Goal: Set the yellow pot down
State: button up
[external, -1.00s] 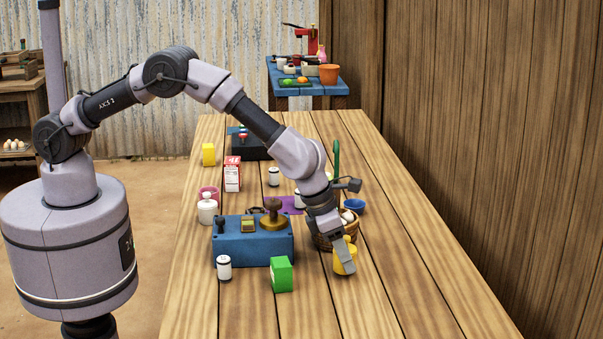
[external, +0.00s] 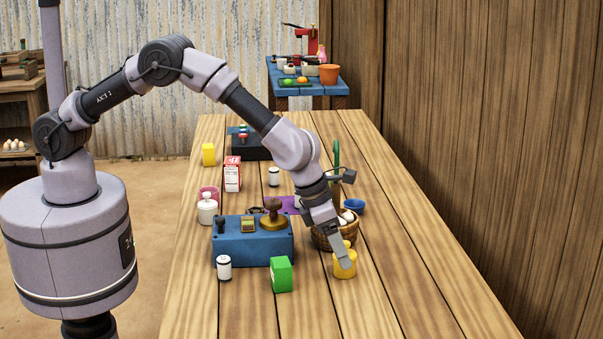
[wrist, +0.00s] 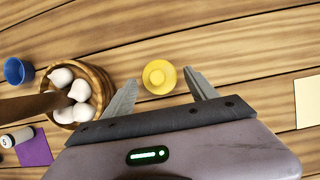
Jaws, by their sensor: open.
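The yellow pot (external: 345,264) stands upright on the wooden table, in front of the basket. In the wrist view the yellow pot (wrist: 160,77) lies just beyond and between the two fingertips, with table showing on both sides of it. My gripper (external: 342,262) is open and empty, pointing down at the pot from above and behind it. In the wrist view its two jaws (wrist: 160,78) are spread apart and do not seem to touch the pot.
The table (external: 420,290) is clear to the right.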

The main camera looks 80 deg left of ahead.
jog(key=s+a+r+n+p, duration=0.1)
jog(key=s+a+r+n, duration=0.25)
jog(key=r, duration=0.65)
jog(key=s+a+r+n+p, duration=0.1)
jog(key=s+a+r+n, duration=0.25)
jog(key=r, duration=0.55)
jog(key=s+a+r+n+t+y, duration=0.1)
jog(key=s+a+r+n, duration=0.4)
jog(key=s, duration=0.2)
jog(key=s+a+r+n, duration=0.5)
jog(key=s+n, duration=0.1)
jog(key=s, duration=0.2)
jog(key=s+a+n+y, duration=0.1)
jog(key=s+a+n, duration=0.2)
jog(key=s+n, duration=0.5)
jog(key=s+a+n, duration=0.3)
jog(key=s+n, duration=0.3)
jog(key=s, duration=0.4)
notch_tip(320, 180, down, 10)
jog(key=b, duration=0.9)
